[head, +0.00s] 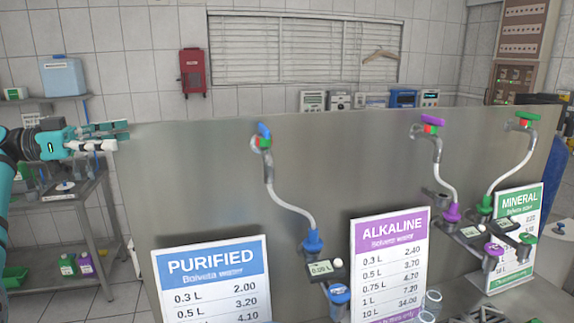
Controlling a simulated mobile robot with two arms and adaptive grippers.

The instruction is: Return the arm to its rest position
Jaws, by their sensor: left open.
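My left arm comes in from the left edge, with its dark and teal gripper (118,136) at mid-height. The gripper points right and its fingers are apart, with nothing seen between them. Its tips show at the left edge of the grey metal panel (200,190); I cannot tell whether they touch it. My right gripper is not in this view.
The panel carries a blue-handled tap (264,131), a purple-handled tap (432,120) and a green-handled tap (528,116), each with a hose. Price signs stand in front, including the PURIFIED sign (212,270). A metal shelf cart (92,215) stands at left, below my arm.

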